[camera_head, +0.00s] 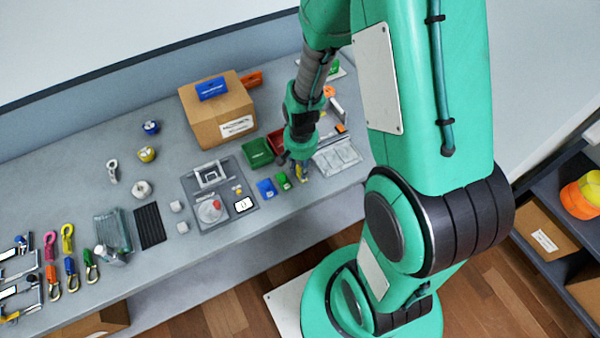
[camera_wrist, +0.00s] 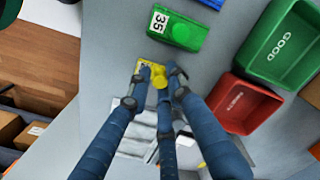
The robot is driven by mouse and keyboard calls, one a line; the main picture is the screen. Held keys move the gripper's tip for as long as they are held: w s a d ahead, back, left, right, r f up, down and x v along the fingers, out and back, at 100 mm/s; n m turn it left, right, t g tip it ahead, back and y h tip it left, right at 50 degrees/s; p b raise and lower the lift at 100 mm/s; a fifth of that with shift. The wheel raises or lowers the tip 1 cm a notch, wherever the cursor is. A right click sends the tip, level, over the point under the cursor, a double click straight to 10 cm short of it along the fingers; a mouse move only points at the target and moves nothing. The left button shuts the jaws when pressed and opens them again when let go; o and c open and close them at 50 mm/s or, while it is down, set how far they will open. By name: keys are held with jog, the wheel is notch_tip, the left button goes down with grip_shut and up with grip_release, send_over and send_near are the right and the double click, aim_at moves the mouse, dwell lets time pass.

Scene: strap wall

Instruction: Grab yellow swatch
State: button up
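The yellow swatch (camera_wrist: 155,72) lies under and between my fingertips in the wrist view, partly hidden by the blue fingers. It also shows as a small yellow patch (camera_head: 303,171) at my gripper in the head view. My gripper (camera_wrist: 159,77) points down at it, with fingertips apart on both sides of its yellow middle part. I cannot tell whether the fingers press on it. My gripper (camera_head: 298,164) is low over the bench in the head view.
Beside the swatch are a green swatch (camera_wrist: 178,31) labelled 35 and a blue one (camera_head: 266,187). A green bin (camera_wrist: 281,42) and a red bin (camera_wrist: 243,103) stand close on the right. A cardboard box (camera_head: 216,110) is behind. The bench edge is near.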

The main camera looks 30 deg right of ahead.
aim_at(300, 170)
jog(key=shift+c, duration=0.3)
grip_shut()
jog(key=shift+r, duration=0.1)
jog(key=shift+r, duration=0.45)
notch_tip(300, 170, up, 3)
jog(key=shift+s+f+p, duration=0.1)
jog(key=shift+s+p, duration=0.05)
jog(key=shift+p, duration=0.5)
jog(key=s+a+r+p, duration=0.1)
jog(key=s+a, duration=0.1)
jog(key=s, duration=1.3)
jog(key=shift+s+p, duration=0.3)
